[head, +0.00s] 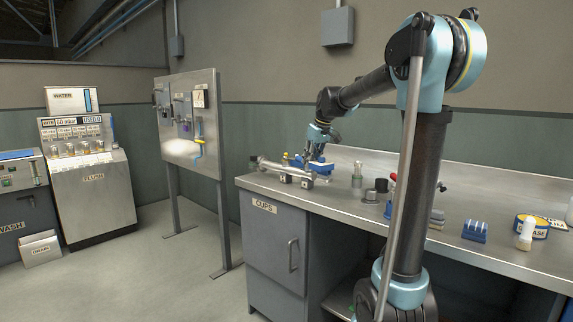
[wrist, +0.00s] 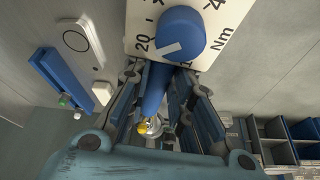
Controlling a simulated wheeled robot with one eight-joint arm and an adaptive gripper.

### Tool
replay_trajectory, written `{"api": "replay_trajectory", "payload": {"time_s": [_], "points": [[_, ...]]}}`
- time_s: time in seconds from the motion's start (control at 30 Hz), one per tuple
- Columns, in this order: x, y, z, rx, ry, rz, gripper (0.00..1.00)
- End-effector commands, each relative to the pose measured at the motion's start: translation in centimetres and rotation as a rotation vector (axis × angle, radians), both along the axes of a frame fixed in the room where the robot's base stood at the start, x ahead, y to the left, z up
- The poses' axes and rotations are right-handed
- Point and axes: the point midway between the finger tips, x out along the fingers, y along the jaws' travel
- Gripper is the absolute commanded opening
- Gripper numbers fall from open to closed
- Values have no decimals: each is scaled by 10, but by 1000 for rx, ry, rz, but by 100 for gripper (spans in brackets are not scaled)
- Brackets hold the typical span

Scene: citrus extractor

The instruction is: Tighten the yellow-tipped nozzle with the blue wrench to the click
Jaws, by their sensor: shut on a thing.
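The blue wrench (wrist: 154,92) runs between my fingers in the wrist view, with a blue knob and pointer over a white Nm scale plate (wrist: 205,12) at its near end. My gripper (wrist: 170,105) is shut on it. A yellow tip (wrist: 145,127) shows beyond the wrench's far end, beside a pale metal part; whether the wrench is seated on that nozzle cannot be told. In the head view my gripper (head: 316,152) is low over the bench's left end, by a metal pipe assembly (head: 285,171), with blue wrench parts (head: 320,166) under it.
The steel bench (head: 360,215) carries small knobs and bottles right of my gripper. A blue block (head: 475,231), a grease tin (head: 531,227) and a white-topped bottle (head: 525,235) stand farther right. The wrist view shows a blue strip with small tips (wrist: 60,80) at left and a compartment tray (wrist: 285,135) at right.

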Motion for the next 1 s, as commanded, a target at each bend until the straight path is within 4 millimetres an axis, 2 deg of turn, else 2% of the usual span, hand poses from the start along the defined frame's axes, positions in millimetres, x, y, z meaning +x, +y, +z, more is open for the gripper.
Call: {"api": "replay_trajectory", "payload": {"time_s": [1.0], "points": [[-6, 9, 0, 0, 0, -58, 0]]}}
